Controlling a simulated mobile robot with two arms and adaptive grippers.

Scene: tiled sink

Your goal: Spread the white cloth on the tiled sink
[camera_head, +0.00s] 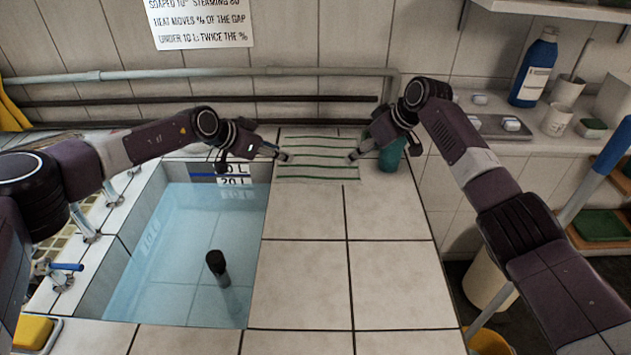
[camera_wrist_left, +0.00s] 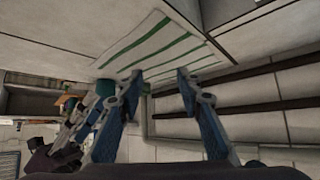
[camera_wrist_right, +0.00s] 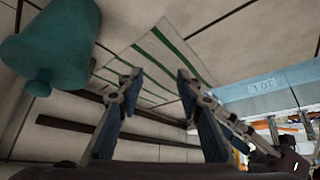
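The white cloth (camera_head: 318,172) with green stripes lies flat on the tiles at the back of the tiled sink (camera_head: 300,270), right of the water basin. It also shows in the left wrist view (camera_wrist_left: 165,45) and the right wrist view (camera_wrist_right: 150,55). My left gripper (camera_head: 283,156) is at the cloth's left edge, and its fingers stand apart in the left wrist view (camera_wrist_left: 160,78). My right gripper (camera_head: 354,156) is at the cloth's right edge, its fingers also apart in the right wrist view (camera_wrist_right: 157,76). I see no cloth pinched between either pair; whether the tips touch it is unclear.
A teal bottle-like object (camera_head: 392,155) stands close beside my right gripper. The water-filled basin (camera_head: 190,250) is on the left, with a dark-handled item (camera_head: 217,264) in it. Pipes (camera_head: 200,72) run along the back wall. The front tiles are clear.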

